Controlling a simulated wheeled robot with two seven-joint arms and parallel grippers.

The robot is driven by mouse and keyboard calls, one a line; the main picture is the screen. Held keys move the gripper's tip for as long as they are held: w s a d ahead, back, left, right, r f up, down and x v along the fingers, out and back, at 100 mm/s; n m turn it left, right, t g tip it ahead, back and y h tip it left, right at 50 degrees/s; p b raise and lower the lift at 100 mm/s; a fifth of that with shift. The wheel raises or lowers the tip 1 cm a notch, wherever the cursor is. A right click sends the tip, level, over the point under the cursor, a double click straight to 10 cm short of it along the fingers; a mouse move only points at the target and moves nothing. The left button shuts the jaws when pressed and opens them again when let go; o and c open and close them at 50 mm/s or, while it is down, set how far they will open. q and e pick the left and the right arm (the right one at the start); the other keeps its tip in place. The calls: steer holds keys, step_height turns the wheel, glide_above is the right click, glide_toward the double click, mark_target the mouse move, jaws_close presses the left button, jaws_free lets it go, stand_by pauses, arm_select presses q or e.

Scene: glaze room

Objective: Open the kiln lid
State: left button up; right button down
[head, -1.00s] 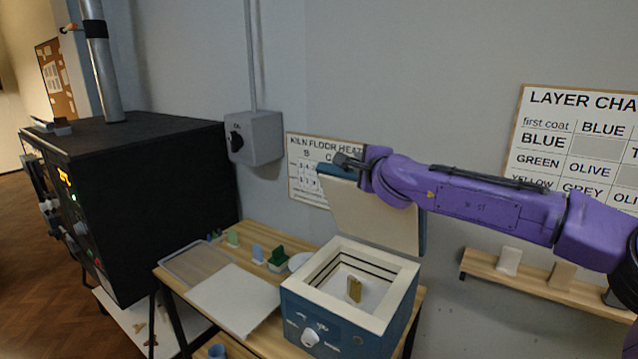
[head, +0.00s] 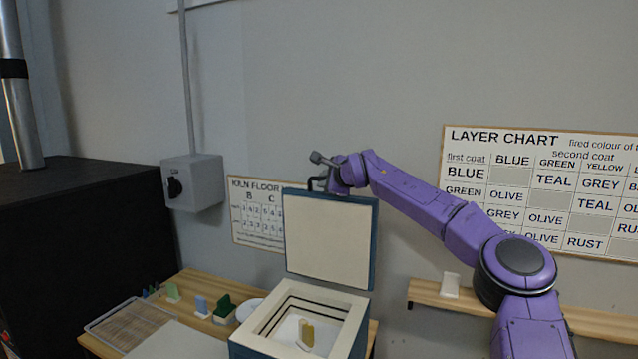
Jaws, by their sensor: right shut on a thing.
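The small blue kiln (head: 246,346) stands on the wooden table with its square chamber open at the top. Its lid (head: 329,240) is raised almost upright at the back, pale inner face towards me and blue edge showing. An olive-yellow piece (head: 308,334) with a pale part beside it stands inside the chamber. My right gripper (head: 318,172) is at the lid's top edge, shut on what looks like the lid's handle; the fingers are partly hidden behind the lid and wrist. My left gripper is not in view.
A wire rack (head: 127,326), a pale board (head: 180,343) and several small coloured pieces lie left of the kiln. A black kiln (head: 90,250) stands further left. A wall shelf (head: 425,293) and layer chart (head: 460,150) are at right.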

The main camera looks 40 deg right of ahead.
steer(key=c, duration=1.1)
jaws_free()
steer(key=shift+c, duration=0.2)
steer(key=b+v, duration=0.6)
steer(key=v, duration=0.4)
steer(key=shift+s, duration=0.25)
